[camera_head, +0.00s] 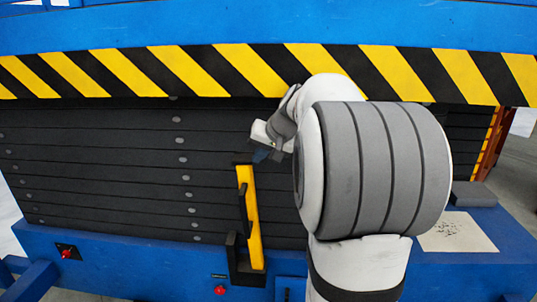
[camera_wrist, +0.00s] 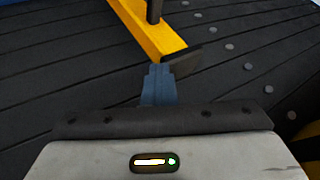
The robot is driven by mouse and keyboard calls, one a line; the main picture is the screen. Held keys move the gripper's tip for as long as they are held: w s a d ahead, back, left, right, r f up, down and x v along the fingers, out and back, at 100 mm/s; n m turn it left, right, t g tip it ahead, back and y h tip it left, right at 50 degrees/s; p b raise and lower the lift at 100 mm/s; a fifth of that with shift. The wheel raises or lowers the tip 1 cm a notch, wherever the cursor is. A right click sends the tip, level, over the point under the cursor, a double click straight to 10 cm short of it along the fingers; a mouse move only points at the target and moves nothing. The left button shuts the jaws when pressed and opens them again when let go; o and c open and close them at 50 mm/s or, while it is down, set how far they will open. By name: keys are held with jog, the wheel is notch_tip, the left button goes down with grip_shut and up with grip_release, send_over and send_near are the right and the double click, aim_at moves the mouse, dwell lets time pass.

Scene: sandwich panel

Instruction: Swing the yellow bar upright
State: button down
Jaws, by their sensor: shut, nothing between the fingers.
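The yellow bar (camera_head: 252,220) stands nearly upright against the dark slatted panel, its top leaning slightly left. A black handle (camera_head: 243,208) runs along its side, and its lower end sits at a black bracket (camera_head: 240,265). In the wrist view the bar (camera_wrist: 140,22) ends in a black tip plate (camera_wrist: 182,60). My gripper (camera_head: 260,156) is at the bar's top end, just to its right in the head view. Its blue fingers (camera_wrist: 159,80) are shut and empty, close to the tip plate. I cannot tell whether they touch it. My arm hides the panel to the right.
A blue beam with a yellow-black striped band (camera_head: 180,70) runs above the slatted panel (camera_head: 90,150). A blue ledge (camera_head: 130,262) below carries red knobs (camera_head: 220,290). A paper sheet (camera_head: 457,232) and grey block (camera_head: 473,194) lie at right. The panel left of the bar is clear.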

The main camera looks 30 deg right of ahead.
jog(key=d+b+v, duration=0.1)
jog(key=d+v, duration=0.1)
jog(key=v, duration=1)
jog(key=shift+s+f, duration=0.2)
jog(key=shift+f, duration=0.15)
